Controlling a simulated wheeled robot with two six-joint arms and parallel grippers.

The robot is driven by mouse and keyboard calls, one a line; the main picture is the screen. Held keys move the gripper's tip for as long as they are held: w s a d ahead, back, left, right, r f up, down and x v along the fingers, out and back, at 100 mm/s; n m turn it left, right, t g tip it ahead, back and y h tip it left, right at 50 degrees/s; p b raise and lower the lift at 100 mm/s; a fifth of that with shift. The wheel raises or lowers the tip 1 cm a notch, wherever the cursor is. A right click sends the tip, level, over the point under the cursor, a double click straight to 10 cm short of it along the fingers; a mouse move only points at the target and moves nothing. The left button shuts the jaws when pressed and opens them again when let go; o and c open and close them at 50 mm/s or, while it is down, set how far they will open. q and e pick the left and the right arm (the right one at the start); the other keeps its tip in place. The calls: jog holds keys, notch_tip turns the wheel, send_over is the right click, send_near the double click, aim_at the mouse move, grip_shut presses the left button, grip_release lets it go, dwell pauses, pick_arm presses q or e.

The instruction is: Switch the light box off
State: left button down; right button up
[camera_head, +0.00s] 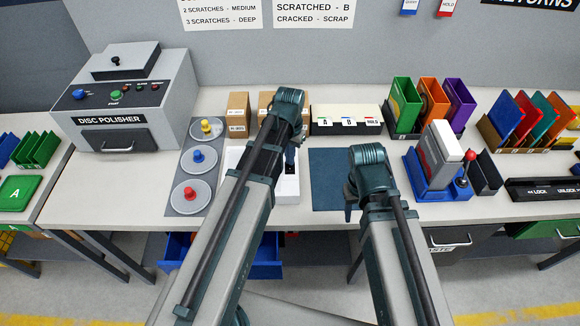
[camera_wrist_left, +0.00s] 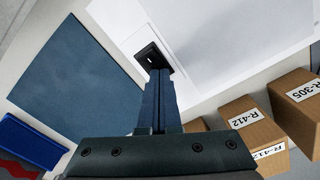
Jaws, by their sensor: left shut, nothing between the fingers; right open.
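The light box (camera_head: 287,190) is a white flat box on the bench, partly hidden behind my left arm. Its white top also shows in the left wrist view (camera_wrist_left: 215,30). A black switch (camera_wrist_left: 148,56) with a small white mark is set in the box near its edge. My left gripper (camera_head: 290,160) is over the box. In the left wrist view its fingers (camera_wrist_left: 160,75) are shut and empty, with the tips at the switch; I cannot tell whether they touch it. My right gripper (camera_head: 349,212) is open and empty near the bench's front edge, by the blue mat.
A blue mat (camera_head: 327,180) lies right of the light box. Discs with coloured knobs (camera_head: 199,162) stand left of it. Cardboard boxes (camera_head: 238,112) stand behind. A blue and white device with a red-knobbed lever (camera_head: 437,170) is at the right. A disc polisher (camera_head: 125,105) stands at left.

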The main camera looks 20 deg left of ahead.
pick_arm(q)
jog(key=shift+r, duration=0.15)
notch_tip(320, 180, up, 7)
jog(key=p, duration=0.7)
jog(key=shift+s, duration=0.1)
jog(key=s+d+f+m+y+b, duration=0.1)
jog(key=s+d+f+b, duration=0.1)
jog(key=s+d, duration=0.8)
jog(key=s, duration=0.4)
jog(key=shift+s+d+f, duration=0.15)
jog(key=shift+d+f, duration=0.05)
jog(key=shift+d, duration=0.05)
jog(key=shift+a, duration=0.1)
